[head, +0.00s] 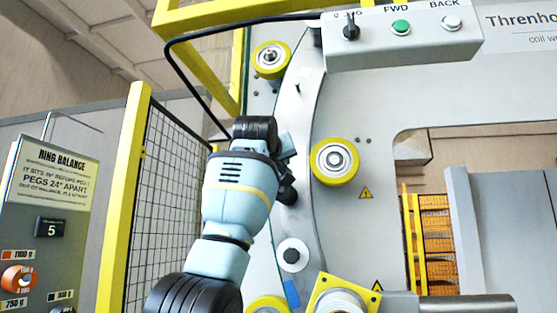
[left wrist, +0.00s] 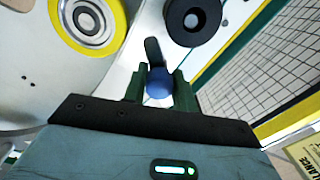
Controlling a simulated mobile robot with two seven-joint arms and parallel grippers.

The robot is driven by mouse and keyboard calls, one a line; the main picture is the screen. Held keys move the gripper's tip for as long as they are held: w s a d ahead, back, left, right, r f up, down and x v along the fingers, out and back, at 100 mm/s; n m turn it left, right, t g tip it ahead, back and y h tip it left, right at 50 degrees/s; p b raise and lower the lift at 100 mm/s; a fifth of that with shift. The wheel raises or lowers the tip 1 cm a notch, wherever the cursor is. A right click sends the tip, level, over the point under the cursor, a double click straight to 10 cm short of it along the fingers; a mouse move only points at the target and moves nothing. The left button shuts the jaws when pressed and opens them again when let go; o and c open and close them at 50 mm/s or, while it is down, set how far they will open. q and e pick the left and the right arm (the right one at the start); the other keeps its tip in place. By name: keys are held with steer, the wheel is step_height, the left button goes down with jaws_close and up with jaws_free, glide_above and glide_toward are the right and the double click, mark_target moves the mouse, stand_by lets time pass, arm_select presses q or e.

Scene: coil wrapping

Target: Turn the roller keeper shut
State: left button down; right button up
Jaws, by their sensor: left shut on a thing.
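The roller keeper shows in the left wrist view as a short dark lever (left wrist: 153,50) with a round blue knob (left wrist: 158,84) at its near end. My left gripper (left wrist: 158,88) has its two green fingers on either side of the knob and is shut on it. A black roller (left wrist: 193,20) sits just beyond the lever, to the right, and a yellow-rimmed roller (left wrist: 90,22) to the left. In the head view my left arm reaches up to the machine's curved rail (head: 317,85); the fingers and the knob are hidden there. My right gripper is not in view.
Yellow rollers (head: 335,161) line the pale machine panel. A control box (head: 400,40) hangs above, with a black cable running down from it behind my arm. A yellow-framed mesh guard (head: 165,190) stands close on the left, beside a ring balance sign (head: 50,175).

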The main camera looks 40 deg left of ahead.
arm_select(q)
steer(key=shift+s+a+f+m, duration=0.15)
steer(key=shift+a+m, duration=0.05)
steer(key=shift+m, duration=0.95)
steer(key=shift+s+a+f+m, duration=0.1)
steer(key=shift+a+f+m, duration=0.1)
steer(key=shift+m, duration=1)
steer(key=shift+s+a+f+m, duration=0.15)
steer(key=shift+a+m, duration=0.05)
steer(key=shift+m, duration=0.95)
steer(key=shift+f, duration=0.1)
steer(key=c, duration=1.2)
jaws_free()
steer(key=shift+o, duration=0.2)
steer(key=shift+a, duration=0.1)
steer(key=shift+s, duration=0.15)
steer(key=v, duration=0.7)
steer(key=shift+s+d, duration=0.25)
